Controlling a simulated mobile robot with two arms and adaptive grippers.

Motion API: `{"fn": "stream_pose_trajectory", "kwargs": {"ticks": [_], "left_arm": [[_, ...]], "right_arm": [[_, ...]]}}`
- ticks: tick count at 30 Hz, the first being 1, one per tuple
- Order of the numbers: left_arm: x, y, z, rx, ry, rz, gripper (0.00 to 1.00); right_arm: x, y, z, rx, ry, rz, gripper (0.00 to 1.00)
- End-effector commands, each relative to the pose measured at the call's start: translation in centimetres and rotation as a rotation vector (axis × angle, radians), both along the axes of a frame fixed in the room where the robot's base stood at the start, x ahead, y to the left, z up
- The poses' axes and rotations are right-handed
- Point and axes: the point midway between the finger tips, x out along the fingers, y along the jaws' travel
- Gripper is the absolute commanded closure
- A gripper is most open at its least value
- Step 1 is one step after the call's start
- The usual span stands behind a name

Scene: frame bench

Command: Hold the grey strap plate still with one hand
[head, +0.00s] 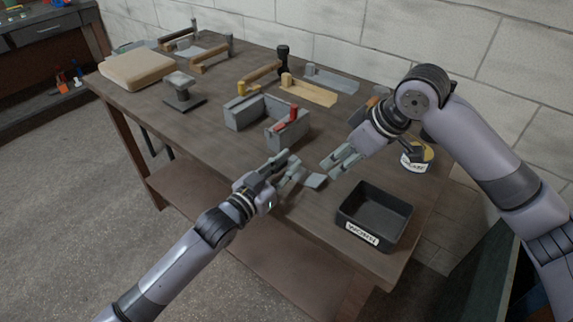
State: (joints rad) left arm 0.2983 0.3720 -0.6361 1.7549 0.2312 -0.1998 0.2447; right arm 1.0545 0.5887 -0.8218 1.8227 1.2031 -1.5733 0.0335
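A small light grey plate (316,181), which looks like the grey strap plate, lies at the near part of the bench between my two grippers. My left gripper (299,168) is just left of it, with its fingers apart and pointing toward it. I cannot tell whether a fingertip touches the plate. My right gripper (327,169) is just above and right of the plate in the picture, with its fingers apart and nothing seen between them.
A black labelled tray (388,238) stands at the near right of the bench (225,165). A grey U-shaped frame (246,111) with a red-handled piece (292,115) stands behind my grippers. A labelled round tin (416,160) is at right. Wooden blocks, a pedestal and a tan pad lie farther back.

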Motion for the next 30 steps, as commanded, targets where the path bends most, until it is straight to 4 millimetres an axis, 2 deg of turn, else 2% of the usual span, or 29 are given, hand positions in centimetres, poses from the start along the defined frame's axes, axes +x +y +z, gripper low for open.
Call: {"fn": "stream_pose_trajectory", "kwargs": {"ticks": [8, 30], "left_arm": [[-0.01, 0.02, -0.02, 0.0, 0.0, 0.0, 1.0], [-0.02, 0.01, -0.04, 0.001, 0.001, 0.0, 1.0]], "right_arm": [[0.0, 0.0, 0.0, 0.0, 0.0, 0.0, 0.67], [0.0, 0.0, 0.0, 0.0, 0.0, 0.0, 0.67]]}}
